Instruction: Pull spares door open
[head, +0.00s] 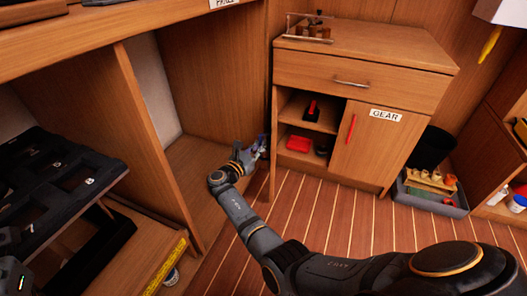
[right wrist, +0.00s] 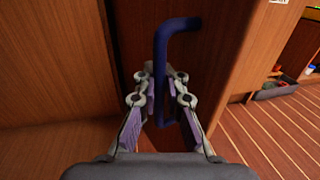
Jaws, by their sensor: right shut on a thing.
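The blue handle (right wrist: 160,75) stands upright between the fingers of my right gripper (right wrist: 161,95), which is shut on it. Its upper end bends to the right toward a wooden panel (right wrist: 235,55), which looks like the spares door. In the head view my right gripper (head: 250,152) is low at the right edge of an open cabinet bay. Only a small bluish part of the handle (head: 262,140) shows there, and how far the door stands open is hard to tell. A white label (head: 222,3) above is cut off by the frame.
A cabinet with a GEAR door (head: 375,145) and red handle (head: 351,128) stands to the right, with open shelves beside that door. A grey bin (head: 430,197) sits farther right. A black tray rack (head: 65,185) is at the left. The striped floor (head: 320,215) is bare in the middle.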

